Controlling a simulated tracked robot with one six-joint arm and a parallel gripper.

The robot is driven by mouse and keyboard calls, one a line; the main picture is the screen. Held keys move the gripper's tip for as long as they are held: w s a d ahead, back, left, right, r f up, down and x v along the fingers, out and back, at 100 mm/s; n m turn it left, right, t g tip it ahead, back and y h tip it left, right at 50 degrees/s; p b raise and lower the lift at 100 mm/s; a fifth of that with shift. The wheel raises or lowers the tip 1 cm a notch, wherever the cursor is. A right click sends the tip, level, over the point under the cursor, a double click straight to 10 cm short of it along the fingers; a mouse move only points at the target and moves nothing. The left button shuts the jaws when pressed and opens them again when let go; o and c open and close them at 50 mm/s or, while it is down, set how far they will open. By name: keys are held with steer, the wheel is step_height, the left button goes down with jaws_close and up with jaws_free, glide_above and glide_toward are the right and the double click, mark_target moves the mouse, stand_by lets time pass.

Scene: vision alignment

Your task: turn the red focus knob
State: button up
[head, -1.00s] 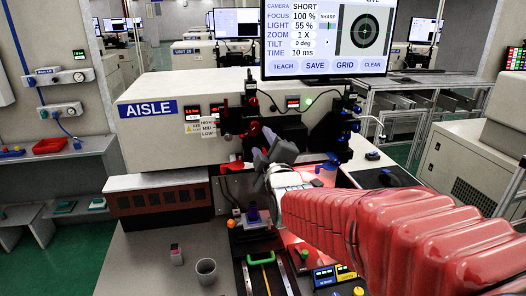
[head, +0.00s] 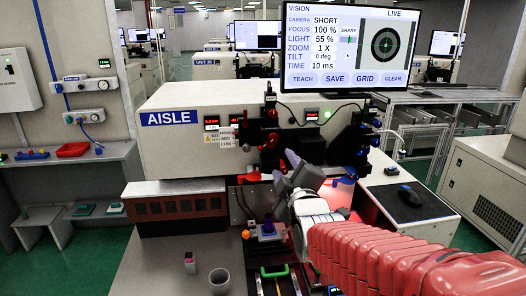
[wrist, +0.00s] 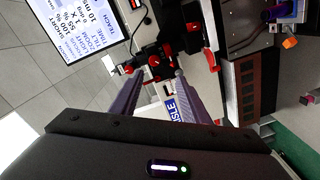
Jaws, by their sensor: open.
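Several red knobs sit on the dark camera mount (head: 292,142) at the front of the AISLE machine. One red knob (head: 271,139) is just above and left of my gripper (head: 286,169) in the head view. In the wrist view a red knob (wrist: 155,61) shows between the fingertips of my gripper (wrist: 159,74), beyond them. My gripper is open and empty, and I see no contact with a knob. No label tells which red knob is the focus one. The monitor (head: 340,48) reads FOCUS 100 % and shows a dark ring target beside a SHARP bar.
Blue knobs (head: 365,143) stand on the mount's right side. A grey cup (head: 219,281) and a small pink-topped block (head: 190,262) stand on the bench at front left. A mouse (head: 409,195) lies on a dark pad at right. A brown slotted box (head: 176,207) stands at left.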

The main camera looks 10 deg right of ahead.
steer(key=s+f+m+g, duration=0.4)
steer(key=s, duration=0.5)
steer(key=s+f+m+g, duration=0.4)
steer(key=s+f, duration=0.1)
steer(key=s, duration=0.4)
steer(key=s+f+m+g, duration=0.4)
steer(key=s, duration=0.6)
steer(key=shift+d+f, duration=0.35)
steer(key=shift+f, duration=0.05)
steer(key=shift+c, duration=0.5)
